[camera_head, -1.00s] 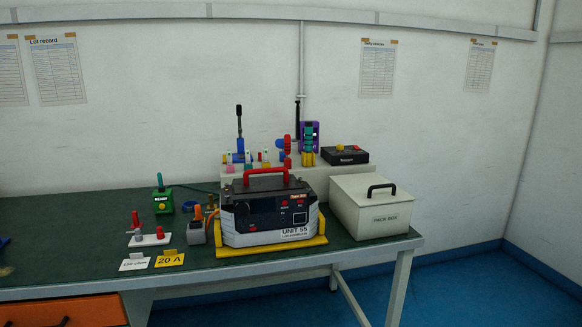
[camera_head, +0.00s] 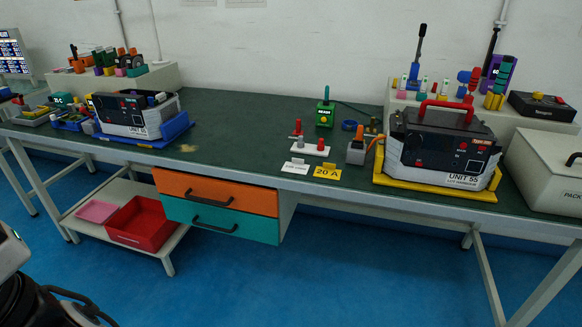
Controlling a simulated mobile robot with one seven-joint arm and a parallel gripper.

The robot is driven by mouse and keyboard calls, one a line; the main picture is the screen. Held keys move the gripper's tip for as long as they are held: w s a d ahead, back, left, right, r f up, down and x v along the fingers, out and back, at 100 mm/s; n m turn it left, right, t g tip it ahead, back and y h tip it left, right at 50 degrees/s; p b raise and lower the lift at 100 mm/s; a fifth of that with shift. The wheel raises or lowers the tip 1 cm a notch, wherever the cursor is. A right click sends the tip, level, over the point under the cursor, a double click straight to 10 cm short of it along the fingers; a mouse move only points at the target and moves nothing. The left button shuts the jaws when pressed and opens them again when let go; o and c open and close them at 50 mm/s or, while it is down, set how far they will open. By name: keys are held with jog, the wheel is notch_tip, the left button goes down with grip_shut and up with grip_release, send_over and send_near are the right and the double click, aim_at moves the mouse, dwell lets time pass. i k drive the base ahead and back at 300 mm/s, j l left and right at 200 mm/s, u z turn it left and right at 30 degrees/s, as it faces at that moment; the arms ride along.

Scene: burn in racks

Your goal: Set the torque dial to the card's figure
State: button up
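A small white card (camera_head: 296,167) stands near the bench's front edge, its print too small to read surely. A green tool-like device (camera_head: 325,114) with an upright handle stands further back. I cannot pick out for sure which part is the torque dial. My gripper is not in view; a white and black part of my own body shows at the lower left edge.
The bench (camera_head: 240,130) is clear in its middle. UNIT 55 (camera_head: 440,150) sits on a yellow tray at right, beside a white pack box (camera_head: 550,170). Another unit (camera_head: 135,112) on a blue tray is at left. Orange and teal drawers (camera_head: 215,190) sit below. Blue floor in front is free.

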aim_at(537, 95)
jog(key=i+l, duration=0.1)
jog(key=l, duration=0.35)
jog(key=i+l, duration=0.1)
jog(key=l, duration=0.35)
jog(key=i+l, duration=0.1)
jog(key=l, duration=0.75)
jog(key=i+l, duration=0.15)
jog(key=l, duration=0.3)
jog(key=i+l+z, duration=0.1)
jog(key=l, duration=0.35)
